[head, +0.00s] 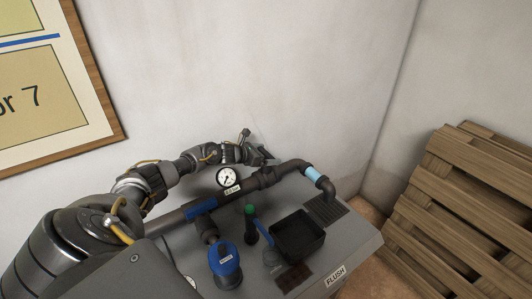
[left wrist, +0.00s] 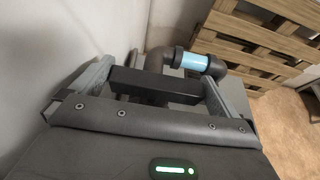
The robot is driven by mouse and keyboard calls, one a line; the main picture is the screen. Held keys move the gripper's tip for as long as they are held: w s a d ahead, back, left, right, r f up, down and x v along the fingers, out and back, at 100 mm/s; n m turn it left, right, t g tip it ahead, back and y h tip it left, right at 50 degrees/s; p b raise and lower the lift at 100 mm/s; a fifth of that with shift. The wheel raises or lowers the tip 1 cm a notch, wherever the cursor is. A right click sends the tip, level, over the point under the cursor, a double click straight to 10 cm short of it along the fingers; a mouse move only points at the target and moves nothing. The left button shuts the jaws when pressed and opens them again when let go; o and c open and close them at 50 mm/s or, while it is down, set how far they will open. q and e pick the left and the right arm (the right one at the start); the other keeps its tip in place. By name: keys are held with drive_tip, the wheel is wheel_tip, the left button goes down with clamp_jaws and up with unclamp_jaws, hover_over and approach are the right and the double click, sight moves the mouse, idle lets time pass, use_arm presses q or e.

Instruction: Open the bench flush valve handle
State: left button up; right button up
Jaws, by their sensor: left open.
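My left gripper (head: 264,155) is over the back of the bench, above the dark pipe (head: 287,170) and just past the gauge. In the left wrist view its two fingers stand wide apart (left wrist: 158,76), so it is open. A black bar (left wrist: 155,84) lies across the gap between the fingers; I cannot tell whether they touch it, or whether it is the flush valve handle. In the head view the gripper hides this spot. A "FLUSH" label (head: 335,275) is on the bench's front right edge. A blue lever handle (head: 201,208) lies along the pipe farther left.
A round gauge (head: 226,177) stands in front of my left wrist. On the bench are a blue-topped device (head: 225,262), a green-topped tool (head: 250,211), a black tray (head: 297,236) and a drain grate (head: 326,209). Wooden pallets (head: 465,210) lean at the right. The wall is close behind.

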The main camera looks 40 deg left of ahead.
use_arm(q)
drive_tip(key=shift+w, duration=0.15)
drive_tip(key=c, duration=0.6)
